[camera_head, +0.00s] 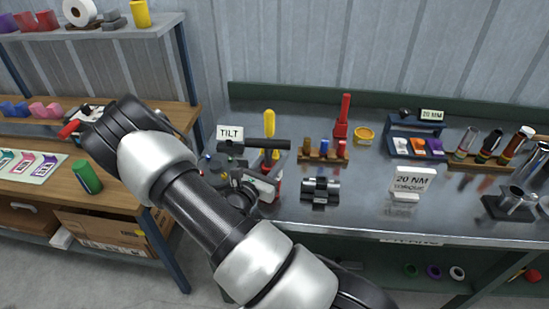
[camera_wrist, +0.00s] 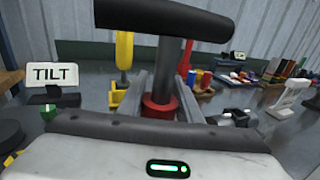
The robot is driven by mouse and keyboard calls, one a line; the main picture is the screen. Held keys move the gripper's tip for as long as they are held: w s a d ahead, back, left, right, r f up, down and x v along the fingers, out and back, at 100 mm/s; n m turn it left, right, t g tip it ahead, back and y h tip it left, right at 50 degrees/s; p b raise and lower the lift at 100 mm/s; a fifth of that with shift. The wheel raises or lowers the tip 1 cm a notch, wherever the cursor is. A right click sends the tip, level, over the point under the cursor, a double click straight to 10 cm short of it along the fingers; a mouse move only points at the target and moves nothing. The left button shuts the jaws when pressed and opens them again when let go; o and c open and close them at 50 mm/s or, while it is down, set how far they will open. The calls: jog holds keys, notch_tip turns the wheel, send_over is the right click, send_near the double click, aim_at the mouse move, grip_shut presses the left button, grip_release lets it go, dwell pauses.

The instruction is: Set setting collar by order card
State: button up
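A black T-handled tool (camera_wrist: 165,22) stands upright with a dark stem and a red collar (camera_wrist: 160,107) low on it. Its black crossbar also shows in the head view (camera_head: 266,144). My gripper (camera_wrist: 160,92) has one grey finger on each side of the stem and red collar. The fingers lie close to the collar's sides; whether they press on it I cannot tell. The order card reading "20 NM" (camera_head: 412,182) stands on the bench to the right. In the head view my arm and gripper hide much of the tool's base.
A "TILT" sign (camera_wrist: 52,75) stands left of the tool. A yellow-handled tool (camera_head: 269,122) and a red upright tool (camera_head: 343,115) are behind. A small wooden rack (camera_head: 323,157) and dark clamp block (camera_head: 320,190) are to the right. Open bench lies around the card.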

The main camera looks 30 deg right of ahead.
jog(key=shift+w+a+r+n+t+y+p, duration=0.15)
jog(key=shift+n+t+y+p, duration=0.2)
jog(key=shift+n+t+y, duration=0.35)
jog(key=shift+w+a+n+t+y+p, duration=0.1)
jog(key=shift+n+t+y+p, duration=0.25)
jog(key=shift+n+t+y, duration=0.35)
jog(key=shift+c, duration=0.3)
jog(key=shift+w+a+n+t+y, duration=0.2)
jog(key=shift+n+t+y, duration=0.2)
jog(key=shift+t+y, duration=0.2)
jog(key=o, duration=1)
jog(key=shift+o, duration=0.2)
jog(key=shift+s, duration=0.15)
jog(key=b+v, duration=0.1)
jog(key=v, duration=1.6)
jog(key=shift+a, duration=0.15)
